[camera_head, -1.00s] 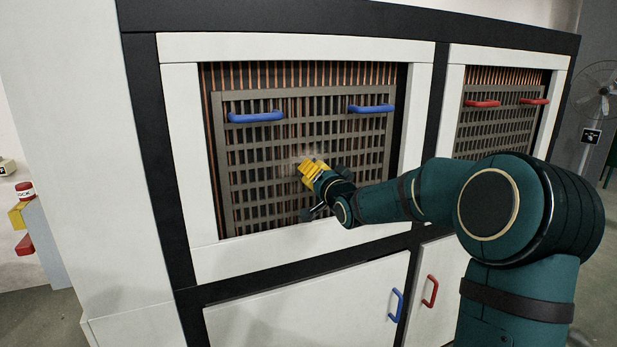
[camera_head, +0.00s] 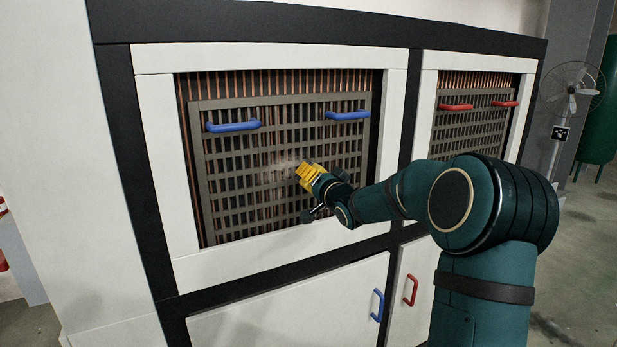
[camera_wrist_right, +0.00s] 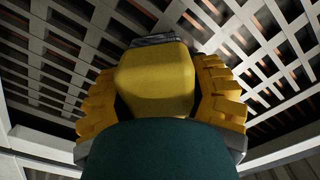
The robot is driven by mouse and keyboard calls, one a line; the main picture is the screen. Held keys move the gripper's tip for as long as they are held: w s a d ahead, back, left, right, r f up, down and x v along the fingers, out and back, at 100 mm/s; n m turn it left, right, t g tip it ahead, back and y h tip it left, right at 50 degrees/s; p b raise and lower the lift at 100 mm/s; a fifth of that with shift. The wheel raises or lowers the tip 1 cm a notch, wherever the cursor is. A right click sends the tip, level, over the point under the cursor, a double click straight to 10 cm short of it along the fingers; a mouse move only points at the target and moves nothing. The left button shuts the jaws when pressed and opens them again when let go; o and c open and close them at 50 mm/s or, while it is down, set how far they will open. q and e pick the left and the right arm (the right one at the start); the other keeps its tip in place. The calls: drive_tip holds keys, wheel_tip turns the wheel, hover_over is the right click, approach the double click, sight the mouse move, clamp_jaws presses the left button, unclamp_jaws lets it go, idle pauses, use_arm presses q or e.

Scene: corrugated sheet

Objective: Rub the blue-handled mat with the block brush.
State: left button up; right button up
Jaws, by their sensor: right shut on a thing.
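The blue-handled mat (camera_head: 280,100) is a grey-brown grid standing upright in the left white-framed opening, with two blue handles near its top. My right gripper (camera_head: 306,172) has yellow fingers and is in front of the mat's middle, right of centre. In the right wrist view it is shut on the block brush (camera_wrist_right: 155,80), a yellow block with a grey strip at its far end facing the grid. Whether the brush touches the grid is hard to tell. A pale dusty haze hangs over the mat left of the gripper. My left gripper is not in view.
A second grid with red handles (camera_head: 455,107) stands in the opening to the right. Below are white doors with a blue handle (camera_head: 377,305) and a red handle (camera_head: 411,290). A fan (camera_head: 572,92) stands at the far right. Open floor shows on the right.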

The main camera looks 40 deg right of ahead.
drive_tip(key=shift+s+d+p, duration=0.2)
drive_tip(key=shift+d+p, duration=0.25)
drive_tip(key=shift+d, duration=0.3)
drive_tip(key=shift+s+d+p, duration=0.15)
drive_tip(key=shift+d+p, duration=0.25)
drive_tip(key=shift+d, duration=0.35)
drive_tip(key=shift+r+p, duration=0.7)
drive_tip(key=shift+r, duration=0.2)
drive_tip(key=shift+w+a+f+b, duration=0.15)
drive_tip(key=shift+a+f+b, duration=0.05)
drive_tip(key=shift+a+b, duration=0.45)
drive_tip(key=shift+w+a+r+b, duration=0.15)
drive_tip(key=shift+a+b, duration=0.2)
drive_tip(key=shift+a, duration=0.25)
drive_tip(key=shift+w+a+f+b, duration=0.15)
drive_tip(key=shift+a+b, duration=0.15)
drive_tip(key=shift+a, duration=0.25)
